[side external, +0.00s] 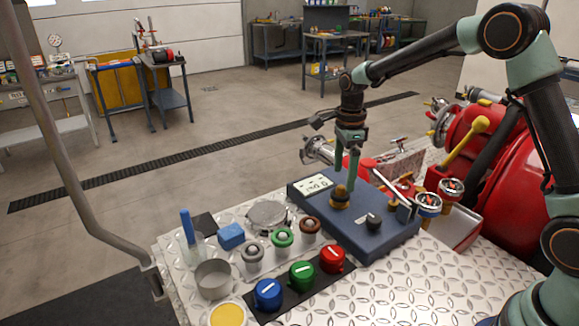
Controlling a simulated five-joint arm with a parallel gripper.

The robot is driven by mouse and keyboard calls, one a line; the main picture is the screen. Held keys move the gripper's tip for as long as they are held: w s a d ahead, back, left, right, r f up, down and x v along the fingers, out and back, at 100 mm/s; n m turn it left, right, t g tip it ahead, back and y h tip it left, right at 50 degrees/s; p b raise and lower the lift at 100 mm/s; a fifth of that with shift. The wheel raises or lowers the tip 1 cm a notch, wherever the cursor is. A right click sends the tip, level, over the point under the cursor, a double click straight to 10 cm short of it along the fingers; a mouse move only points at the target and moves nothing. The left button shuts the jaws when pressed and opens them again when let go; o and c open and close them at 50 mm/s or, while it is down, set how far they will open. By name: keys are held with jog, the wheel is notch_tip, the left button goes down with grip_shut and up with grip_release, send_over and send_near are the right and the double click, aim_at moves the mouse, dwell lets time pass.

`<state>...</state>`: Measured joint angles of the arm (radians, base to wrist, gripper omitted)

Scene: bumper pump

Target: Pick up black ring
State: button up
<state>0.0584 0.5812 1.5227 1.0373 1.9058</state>
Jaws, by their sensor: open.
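My gripper (346,178) points down over the blue control box (325,222), its two green fingers apart. Its tips are just above or beside an ochre knob (340,198) with a dark upper part; I cannot tell whether they touch. I cannot pick out a separate black ring for certain; the dark part on the ochre knob may be one. Three capped posts stand left of the box, with a grey ring (252,252), a green ring (282,238) and a dark brown ring (310,227). Nothing shows between the fingers.
A black knob (373,221) sits on the box. Blue (267,294), green (302,276) and red (332,259) knobs stand in front. A metal cup (214,279) and blue block (231,236) are left. Gauges (428,204) and red pump parts crowd the right. The front-right tread plate is bare.

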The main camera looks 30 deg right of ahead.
aim_at(341, 187)
jog(key=shift+w+d+f, duration=0.1)
jog(key=shift+w+f, duration=0.1)
jog(key=shift+f, duration=1.1)
jog(key=shift+w+f, duration=0.15)
jog(key=shift+f, duration=1.15)
jog(key=c, duration=1.1)
